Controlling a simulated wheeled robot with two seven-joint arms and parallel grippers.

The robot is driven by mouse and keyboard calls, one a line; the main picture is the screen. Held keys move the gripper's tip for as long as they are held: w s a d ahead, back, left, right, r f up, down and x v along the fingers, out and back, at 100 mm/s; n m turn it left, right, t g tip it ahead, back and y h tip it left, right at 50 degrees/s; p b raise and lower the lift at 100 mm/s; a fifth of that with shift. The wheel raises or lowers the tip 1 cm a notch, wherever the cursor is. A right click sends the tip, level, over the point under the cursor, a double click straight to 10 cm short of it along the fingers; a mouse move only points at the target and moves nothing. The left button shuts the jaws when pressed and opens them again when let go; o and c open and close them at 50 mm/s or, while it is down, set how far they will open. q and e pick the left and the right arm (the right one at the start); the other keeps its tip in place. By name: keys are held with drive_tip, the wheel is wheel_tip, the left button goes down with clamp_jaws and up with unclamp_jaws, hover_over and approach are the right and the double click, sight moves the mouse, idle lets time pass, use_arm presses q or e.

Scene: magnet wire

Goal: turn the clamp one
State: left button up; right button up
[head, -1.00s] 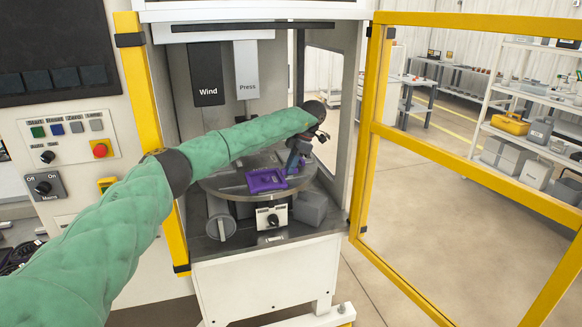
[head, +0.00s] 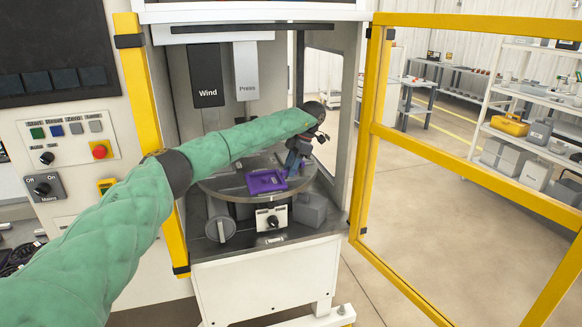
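A small white box with a dark rotary knob (head: 273,221) sits at the front of the machine, below the round turntable (head: 225,184). Its label is too small to read, so I cannot tell if it is the clamp. A purple fixture (head: 264,182) lies on the turntable. My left gripper (head: 291,168) reaches into the machine and points down at the right end of the purple fixture. Its fingertips are small and partly lost against the fixture, so I cannot tell whether they are open, shut or touching it. My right gripper is not in view.
The yellow-framed door (head: 377,128) stands open on the right. Wind (head: 207,92) and Press (head: 246,85) panels hang above the turntable. A grey block (head: 310,209) and a round grey part (head: 221,229) flank the knob box. A button panel (head: 68,139) is at left.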

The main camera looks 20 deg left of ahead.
use_arm(q)
drive_tip(key=b+v, duration=0.1)
drive_tip(key=v, duration=0.6)
drive_tip(key=shift+r, duration=0.35)
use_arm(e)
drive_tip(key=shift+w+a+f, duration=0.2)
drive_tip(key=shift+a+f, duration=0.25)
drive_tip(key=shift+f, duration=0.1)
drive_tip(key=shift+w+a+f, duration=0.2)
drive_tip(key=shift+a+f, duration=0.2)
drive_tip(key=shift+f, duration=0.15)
use_arm(q)
drive_tip(key=shift+w+d+f, duration=0.1)
drive_tip(key=shift+d, duration=0.05)
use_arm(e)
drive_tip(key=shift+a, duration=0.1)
